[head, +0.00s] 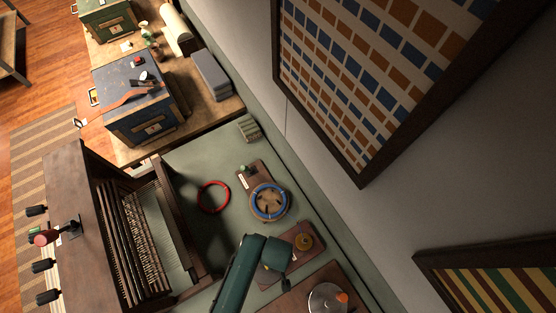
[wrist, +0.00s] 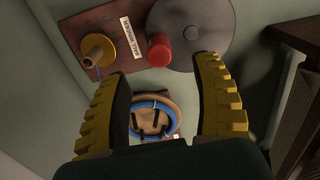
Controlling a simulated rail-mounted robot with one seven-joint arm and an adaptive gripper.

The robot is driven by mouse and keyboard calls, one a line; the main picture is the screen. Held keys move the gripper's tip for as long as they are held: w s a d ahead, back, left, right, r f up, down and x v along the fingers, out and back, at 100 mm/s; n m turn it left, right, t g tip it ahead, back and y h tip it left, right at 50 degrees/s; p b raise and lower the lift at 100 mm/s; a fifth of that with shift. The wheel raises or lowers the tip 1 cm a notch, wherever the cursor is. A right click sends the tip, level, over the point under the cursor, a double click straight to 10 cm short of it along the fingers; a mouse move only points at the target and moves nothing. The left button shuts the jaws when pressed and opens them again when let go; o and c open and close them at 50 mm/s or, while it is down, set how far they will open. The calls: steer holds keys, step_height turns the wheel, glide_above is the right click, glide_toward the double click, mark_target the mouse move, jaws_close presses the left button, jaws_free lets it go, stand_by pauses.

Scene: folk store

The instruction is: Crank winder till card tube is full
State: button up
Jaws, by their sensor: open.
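The ball winder's wooden board (wrist: 110,65) is at the top of the wrist view, with a white "BALL WINDER" label. A tan card tube (wrist: 97,47) stands on it; blue yarn shows at its lower edge, and I see no thick winding. A grey disc (wrist: 195,25) with a red knob (wrist: 159,50) is the crank. My gripper (wrist: 166,70) is open, its yellow fingers apart, with the red knob just past the gap between the tips; nothing is held. In the head view the tube (head: 304,242) shows, while my arm hides the crank and fingers. A blue yarn ring (head: 281,211) lies around a round wooden holder (head: 268,200).
A red ring (head: 213,197) lies on the green top. A board with a metal disc (head: 322,299) is at the lower right. A loom-like wooden frame (head: 90,240) stands left. Boxes (head: 135,100) sit on the far bench. The wall with framed textiles bounds the right.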

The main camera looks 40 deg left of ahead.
step_height(320, 180, down, 8)
steer(key=b, duration=0.7)
steer(key=shift+r+p, duration=0.2)
steer(key=shift+p, duration=0.15)
steer(key=shift+f, duration=0.15)
steer(key=c, duration=1)
